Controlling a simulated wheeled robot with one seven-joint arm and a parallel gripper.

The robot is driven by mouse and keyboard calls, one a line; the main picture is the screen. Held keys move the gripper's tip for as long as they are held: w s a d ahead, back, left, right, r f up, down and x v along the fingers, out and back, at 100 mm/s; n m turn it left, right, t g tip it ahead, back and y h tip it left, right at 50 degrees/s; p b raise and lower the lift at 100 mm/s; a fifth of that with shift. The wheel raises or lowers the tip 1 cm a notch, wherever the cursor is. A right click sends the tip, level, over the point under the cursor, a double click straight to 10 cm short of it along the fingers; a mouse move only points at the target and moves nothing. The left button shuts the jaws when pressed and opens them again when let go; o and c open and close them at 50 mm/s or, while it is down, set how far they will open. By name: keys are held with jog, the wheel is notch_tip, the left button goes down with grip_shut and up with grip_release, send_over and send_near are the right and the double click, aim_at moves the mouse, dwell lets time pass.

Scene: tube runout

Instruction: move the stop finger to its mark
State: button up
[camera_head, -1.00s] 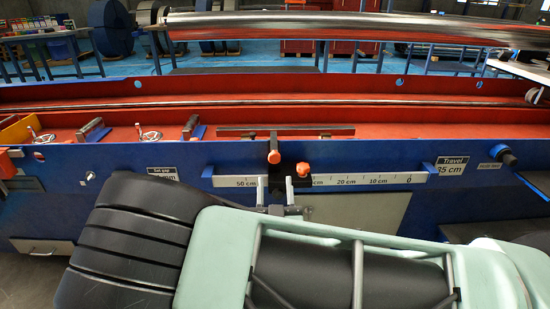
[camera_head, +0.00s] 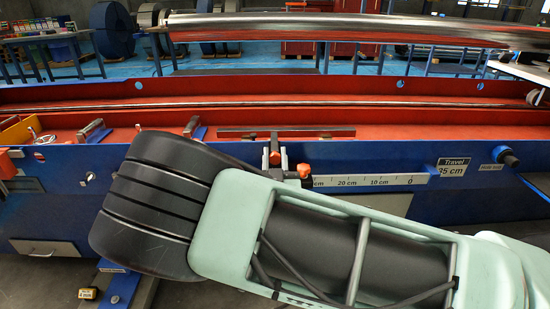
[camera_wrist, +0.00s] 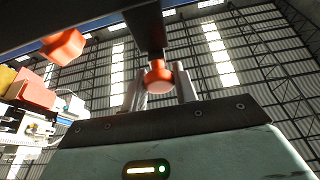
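The stop finger (camera_head: 274,142) is a dark upright post with an orange knob, set on the rail of the blue bench front. A second orange knob (camera_head: 303,171) sits just right of it and lower. My gripper (camera_head: 275,158) reaches up from below, with one grey finger on each side of the post's orange knob. In the wrist view the orange knob (camera_wrist: 159,77) shows between my fingertips; whether they touch it is unclear. The white scale (camera_head: 365,181) shows from about 20 cm down to 0. My arm hides its left part and the pointer's reading.
A "Travel" plate (camera_head: 453,167) reading 35 cm, its first digit partly covered, is at the right, beside a black knob (camera_head: 509,157). The red trough (camera_head: 400,129) behind holds a long bar. A polished tube (camera_head: 360,27) spans above.

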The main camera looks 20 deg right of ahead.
grip_shut()
jog(key=shift+w+d, duration=0.25)
jog(key=shift+w, duration=0.45)
jog(key=shift+w+d, duration=0.2)
jog(key=shift+w, duration=0.5)
jog(key=o, duration=0.8)
grip_release()
jog(key=shift+c, duration=0.2)
jog(key=shift+s, duration=0.1)
jog(key=v, duration=1.7)
jog(key=shift+p, duration=0.4)
jog(key=shift+s+f, duration=0.1)
jog(key=shift+s, duration=0.05)
